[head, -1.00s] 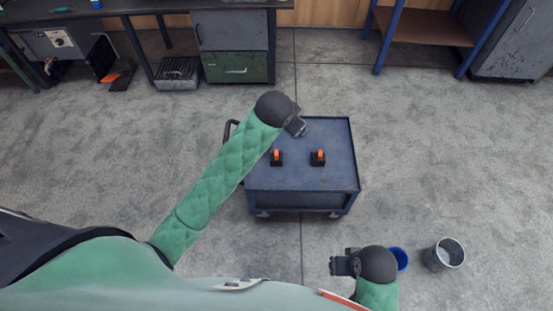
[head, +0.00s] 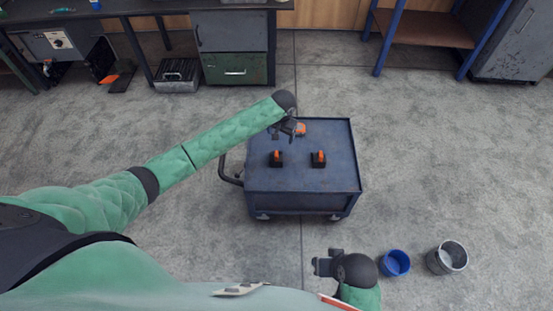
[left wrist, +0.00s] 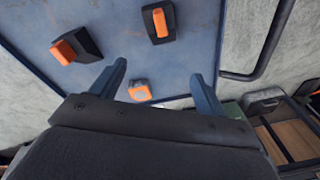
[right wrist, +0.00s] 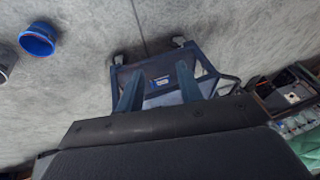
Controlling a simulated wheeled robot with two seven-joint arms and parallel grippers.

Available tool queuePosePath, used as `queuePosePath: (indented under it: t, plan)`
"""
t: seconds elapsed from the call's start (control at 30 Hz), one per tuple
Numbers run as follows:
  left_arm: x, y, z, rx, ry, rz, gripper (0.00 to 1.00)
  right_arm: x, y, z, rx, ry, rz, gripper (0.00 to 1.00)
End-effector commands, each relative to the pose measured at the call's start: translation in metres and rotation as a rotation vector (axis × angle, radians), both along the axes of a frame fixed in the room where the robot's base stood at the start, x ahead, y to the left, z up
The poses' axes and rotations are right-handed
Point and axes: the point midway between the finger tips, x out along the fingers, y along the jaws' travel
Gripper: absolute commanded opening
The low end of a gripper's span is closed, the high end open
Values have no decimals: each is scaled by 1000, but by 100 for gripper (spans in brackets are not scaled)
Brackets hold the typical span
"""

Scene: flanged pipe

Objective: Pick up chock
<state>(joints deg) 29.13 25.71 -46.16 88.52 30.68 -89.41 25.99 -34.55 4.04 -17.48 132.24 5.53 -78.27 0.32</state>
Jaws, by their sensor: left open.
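Two black chocks with orange handles stand on the blue cart top: a left one (head: 276,159) and a right one (head: 318,159). In the left wrist view, they show near the top, one at the upper left (left wrist: 75,46) and one at the upper middle (left wrist: 159,22). My left gripper (head: 290,130) is open and empty over the cart's back left part, behind the left chock. Its fingers also show in the left wrist view (left wrist: 157,75), with a small orange item (left wrist: 140,91) seen between them. My right gripper (head: 324,260) is open and empty, in front of the cart.
The cart (head: 335,180) has a handle (head: 229,172) on its left side. The small orange item also shows at its back (head: 301,129). A blue bucket (head: 395,263) and a grey metal bucket (head: 447,257) stand on the floor at the lower right.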

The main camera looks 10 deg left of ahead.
Motion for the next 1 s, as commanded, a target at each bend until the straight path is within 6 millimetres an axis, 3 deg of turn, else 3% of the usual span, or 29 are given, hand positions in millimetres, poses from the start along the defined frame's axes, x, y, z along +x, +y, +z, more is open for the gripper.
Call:
queuePosePath:
  t: [0.1,0.2,0.63,1.0]
  plan:
    - [-7,9,-30,-21,67,125,75,5,4,-2,17,-26,-6,36]
    - [-10,13,-41,-44,98,226,75,9,6,-2,29,-48,-12,36]
    - [-12,7,-45,-90,107,467,75,18,8,3,49,-98,-25,36]
    - [-15,8,-76,-88,106,469,75,17,8,10,48,-92,-24,36]
